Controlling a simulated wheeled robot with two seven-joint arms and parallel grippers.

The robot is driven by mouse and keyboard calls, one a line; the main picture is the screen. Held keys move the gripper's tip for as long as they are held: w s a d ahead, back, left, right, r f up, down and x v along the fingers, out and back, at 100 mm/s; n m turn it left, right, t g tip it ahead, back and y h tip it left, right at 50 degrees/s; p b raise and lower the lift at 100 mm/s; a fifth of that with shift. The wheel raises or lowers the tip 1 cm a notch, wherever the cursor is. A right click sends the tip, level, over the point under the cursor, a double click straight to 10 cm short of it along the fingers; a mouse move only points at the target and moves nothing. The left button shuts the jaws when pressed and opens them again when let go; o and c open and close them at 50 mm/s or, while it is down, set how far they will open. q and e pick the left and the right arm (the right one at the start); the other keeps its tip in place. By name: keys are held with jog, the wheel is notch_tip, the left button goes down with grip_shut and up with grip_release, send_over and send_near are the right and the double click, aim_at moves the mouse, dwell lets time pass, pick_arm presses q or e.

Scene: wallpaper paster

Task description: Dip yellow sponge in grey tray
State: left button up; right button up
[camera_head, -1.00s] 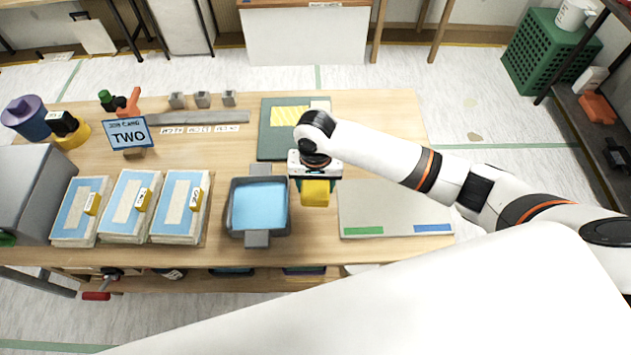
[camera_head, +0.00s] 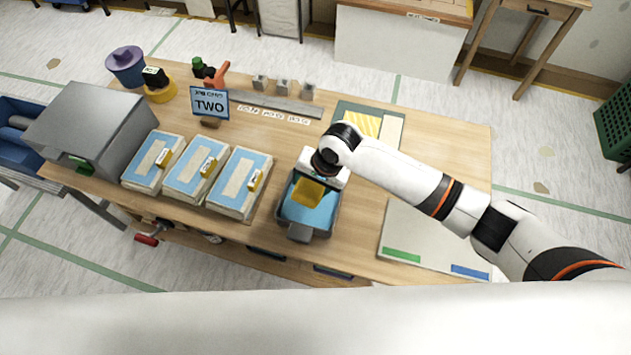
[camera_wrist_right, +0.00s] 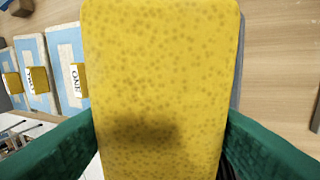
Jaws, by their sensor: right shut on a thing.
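The yellow sponge (camera_head: 308,192) is held by my right gripper (camera_head: 318,178) over the grey tray (camera_head: 299,232). In the head view the sponge overlaps the blue contents of the tray; I cannot tell whether it touches them. In the right wrist view the sponge (camera_wrist_right: 160,75) fills the middle, with green fingers at both sides. The gripper and sponge hide the back part of the tray. My left gripper is not in view.
Several blue-and-white stacks (camera_head: 198,175) lie left of the tray. A grey box (camera_head: 98,128) stands at the table's left end. A pale board (camera_head: 428,238) with green and blue strips lies to the right. A sign reading TWO (camera_head: 209,103) stands behind the stacks.

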notch_tip(320, 180, down, 5)
jog(key=b, duration=0.4)
jog(key=shift+r, duration=0.1)
jog(key=shift+f+b, duration=0.5)
jog(key=shift+f, duration=0.5)
jog(key=shift+f, duration=0.3)
jog(key=shift+f, duration=1.15)
jog(key=shift+r, duration=3.7)
jog(key=shift+r, duration=0.1)
